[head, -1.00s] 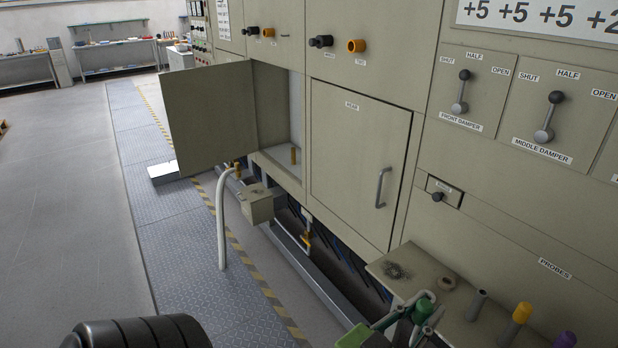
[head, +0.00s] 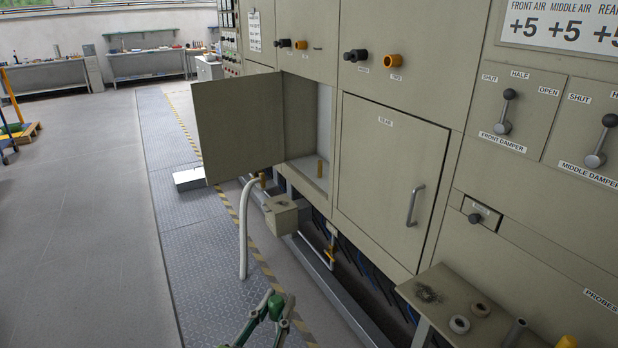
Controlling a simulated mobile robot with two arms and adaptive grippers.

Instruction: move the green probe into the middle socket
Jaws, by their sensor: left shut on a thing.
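My left gripper (head: 277,304) is at the bottom centre, shut on the green probe (head: 274,308). Only the probe's green top shows between the fingers. Its lower part is hidden or out of frame. The gripper is over the floor, left of the probe shelf and apart from it. Orange round fittings sit on the panel, one above the rear door (head: 393,61) and one further left (head: 301,45), each beside a black knob. Their small labels are too small to read, so I cannot tell which fitting is the middle socket. My right gripper is not in view.
The probe shelf (head: 440,283) carries round holders (head: 480,308), an empty tube (head: 515,331) and a yellow probe (head: 566,342). A cabinet door (head: 238,130) stands open. A white curved pipe (head: 243,230) and a box (head: 281,214) stand out before the furnace.

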